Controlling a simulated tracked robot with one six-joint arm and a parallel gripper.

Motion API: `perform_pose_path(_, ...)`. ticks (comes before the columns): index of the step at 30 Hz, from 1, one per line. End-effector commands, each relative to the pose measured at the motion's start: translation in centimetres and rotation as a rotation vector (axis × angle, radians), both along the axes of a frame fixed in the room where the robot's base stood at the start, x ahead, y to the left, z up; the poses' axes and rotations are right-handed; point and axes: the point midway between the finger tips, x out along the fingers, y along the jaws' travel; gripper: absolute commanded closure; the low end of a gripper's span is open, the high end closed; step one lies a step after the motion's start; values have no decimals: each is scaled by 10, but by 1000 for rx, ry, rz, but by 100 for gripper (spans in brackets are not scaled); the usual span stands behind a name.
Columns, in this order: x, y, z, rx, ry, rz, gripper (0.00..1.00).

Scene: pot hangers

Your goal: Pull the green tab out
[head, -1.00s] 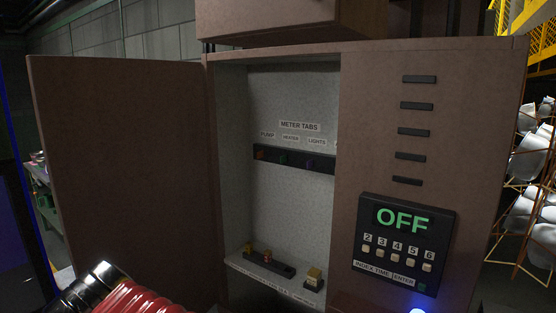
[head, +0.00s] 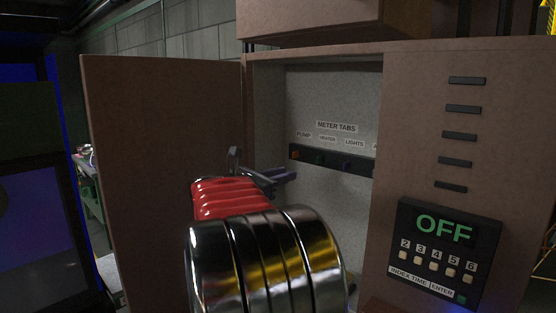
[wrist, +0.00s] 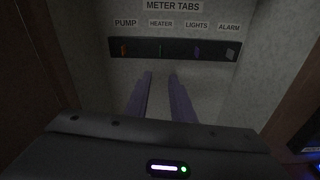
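The green tab (wrist: 161,50) sits in a dark strip under the HEATER label, second from the left in the wrist view. In the head view it is a small dark green spot (head: 319,158). My gripper (wrist: 160,78) is open and empty, its two purple-grey fingers apart. In the wrist view the fingertips show just below the strip, roughly in line with the green tab. In the head view my gripper (head: 285,176) is at the cabinet opening, apart from the tab. My red and chrome arm hides the lower cabinet.
An orange tab (wrist: 124,50) is left of the green one. A purple tab (wrist: 196,52) and a grey tab (wrist: 230,54) are to the right. The open cabinet door (head: 160,170) stands left. A keypad panel reading OFF (head: 446,250) is on the right.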

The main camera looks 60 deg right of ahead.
Motion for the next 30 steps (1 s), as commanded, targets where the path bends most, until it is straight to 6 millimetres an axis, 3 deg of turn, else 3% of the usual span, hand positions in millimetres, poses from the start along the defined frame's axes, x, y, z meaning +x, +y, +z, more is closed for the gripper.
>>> perform_pose_path(1,0,-12,3,-23,49,-7,78)
perform_pose_path(5,0,-26,11,-59,123,-13,78)
perform_pose_path(20,-1,-32,12,-64,132,-12,78)
perform_pose_path(30,-8,-74,11,-63,132,-15,78)
